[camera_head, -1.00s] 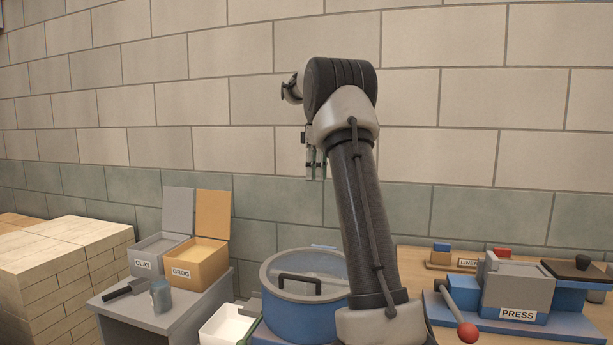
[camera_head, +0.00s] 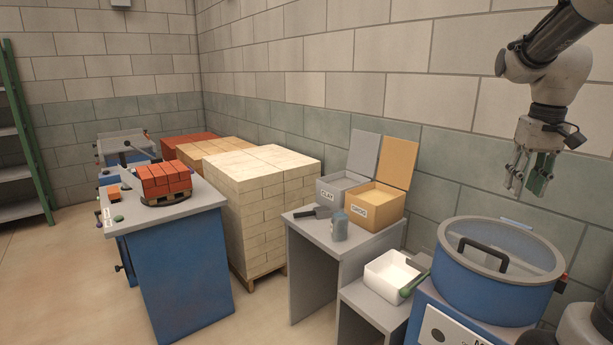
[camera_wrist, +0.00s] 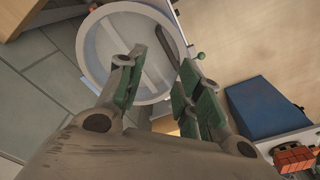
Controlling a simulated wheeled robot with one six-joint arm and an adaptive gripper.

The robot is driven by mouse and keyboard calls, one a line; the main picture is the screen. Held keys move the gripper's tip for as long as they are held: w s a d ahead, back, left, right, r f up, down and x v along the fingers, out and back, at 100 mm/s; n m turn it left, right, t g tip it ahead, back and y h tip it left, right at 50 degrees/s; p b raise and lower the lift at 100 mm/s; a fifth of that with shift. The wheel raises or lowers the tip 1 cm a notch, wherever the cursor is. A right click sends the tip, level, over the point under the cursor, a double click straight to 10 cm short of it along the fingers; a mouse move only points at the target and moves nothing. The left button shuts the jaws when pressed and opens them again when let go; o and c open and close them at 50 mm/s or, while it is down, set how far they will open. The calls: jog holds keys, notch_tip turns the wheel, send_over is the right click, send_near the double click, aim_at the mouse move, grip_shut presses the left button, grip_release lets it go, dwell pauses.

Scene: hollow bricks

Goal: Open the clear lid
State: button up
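The clear lid (camera_head: 510,252) lies closed on top of a round blue drum (camera_head: 478,287) at the lower right of the head view. A dark bar handle (camera_head: 483,252) stands on the lid's front left part. In the wrist view the round lid (camera_wrist: 150,75) lies below and beyond the fingers. My gripper (camera_head: 526,188) hangs above the lid's right rear side, pointing down and apart from it. Its green-padded fingers (camera_wrist: 157,90) are spread with nothing between them.
A white bin (camera_head: 385,278) with a green-handled tool stands left of the drum. CLAY (camera_head: 338,192) and GROG (camera_head: 372,210) boxes with raised lids sit on a grey table with a cup. A brick pallet (camera_head: 262,205) and a blue bench (camera_head: 175,270) are further left. Floor is free at lower left.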

jog(key=s+a+f+t, duration=0.1)
jog(key=s+a+f, duration=0.1)
jog(key=s+a, duration=0.5)
jog(key=s+a+f+t, duration=0.1)
jog(key=s+a+f, duration=0.15)
jog(key=s, duration=0.85)
jog(key=n+g+h, duration=0.2)
jog(key=n, duration=0.7)
send_near(483, 246)
jog(key=x, duration=0.8)
jog(key=shift+w+d+f, duration=0.1)
jog(key=shift+d+f, duration=0.1)
